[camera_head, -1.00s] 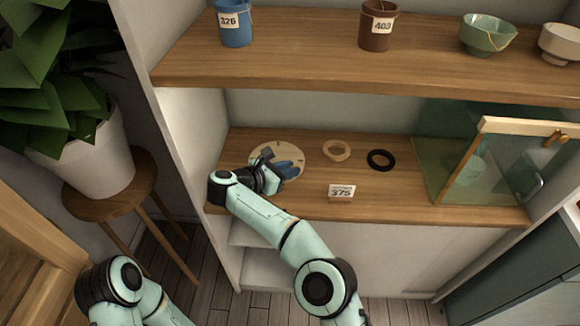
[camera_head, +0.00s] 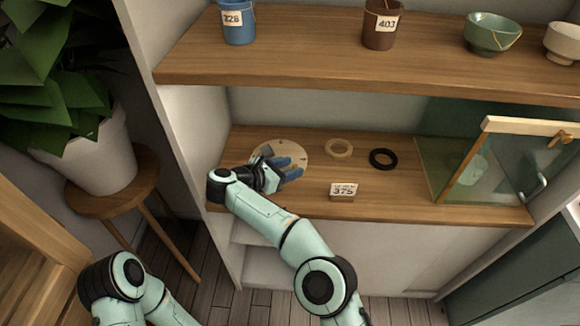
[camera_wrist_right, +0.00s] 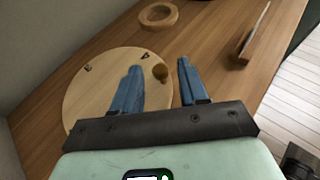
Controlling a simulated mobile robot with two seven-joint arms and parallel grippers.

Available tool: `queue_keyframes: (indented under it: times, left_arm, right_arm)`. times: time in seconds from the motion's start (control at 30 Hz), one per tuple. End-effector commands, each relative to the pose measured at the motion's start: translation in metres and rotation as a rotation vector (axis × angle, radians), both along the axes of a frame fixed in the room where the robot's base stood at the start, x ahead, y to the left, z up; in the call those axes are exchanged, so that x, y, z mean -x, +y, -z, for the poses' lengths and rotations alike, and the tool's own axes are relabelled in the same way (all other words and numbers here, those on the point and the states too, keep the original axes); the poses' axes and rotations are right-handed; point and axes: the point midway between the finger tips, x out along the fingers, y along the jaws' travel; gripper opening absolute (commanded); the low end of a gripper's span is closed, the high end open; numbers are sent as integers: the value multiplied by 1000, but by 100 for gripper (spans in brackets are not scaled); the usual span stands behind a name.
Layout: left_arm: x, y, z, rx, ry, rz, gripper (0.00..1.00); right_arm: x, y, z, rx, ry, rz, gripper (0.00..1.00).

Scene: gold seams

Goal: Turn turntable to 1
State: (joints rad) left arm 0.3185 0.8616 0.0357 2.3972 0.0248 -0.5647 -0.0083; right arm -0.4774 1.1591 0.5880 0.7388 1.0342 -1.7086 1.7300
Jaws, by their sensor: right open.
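The turntable (camera_head: 297,151) is a round pale wooden disc on the lower shelf, with small dark marks near its rim. It also shows in the right wrist view (camera_wrist_right: 90,98), where a small brown knob (camera_wrist_right: 160,72) stands near its edge. My right gripper (camera_head: 290,168) is over the front right part of the disc. In the wrist view its blue fingers (camera_wrist_right: 159,67) are open, with the knob between them and a visible gap to the right finger. The arm and gripper hide part of the disc. My left gripper is out of view.
To the right are a pale ring (camera_head: 339,148), a black ring (camera_head: 383,158) and a number card (camera_head: 343,191). A glass-fronted case (camera_head: 455,175) stands further right. The upper shelf (camera_head: 330,70) with pots and bowls overhangs. A plant stool (camera_head: 110,197) stands left.

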Motion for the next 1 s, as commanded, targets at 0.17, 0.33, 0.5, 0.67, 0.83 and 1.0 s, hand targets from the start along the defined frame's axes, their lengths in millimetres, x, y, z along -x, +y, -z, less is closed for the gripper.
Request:
queue_keyframes:
  times: [0.17, 0.33, 0.5, 0.67, 0.83, 1.0]
  left_arm:
    - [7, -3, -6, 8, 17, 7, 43]
    - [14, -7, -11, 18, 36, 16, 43]
    - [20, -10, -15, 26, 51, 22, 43]
    - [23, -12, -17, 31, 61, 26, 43]
    - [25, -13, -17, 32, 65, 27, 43]
    - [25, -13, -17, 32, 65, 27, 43]
  right_arm:
    - [20, 25, -14, -2, 0, -6, 43]
    - [44, 53, -30, -1, -2, -6, 43]
    - [63, 75, -42, -2, -2, -3, 43]
    - [73, 87, -48, -2, -2, -1, 43]
    - [76, 90, -50, -1, -2, 0, 43]
    - [76, 90, -50, -1, -1, -1, 43]
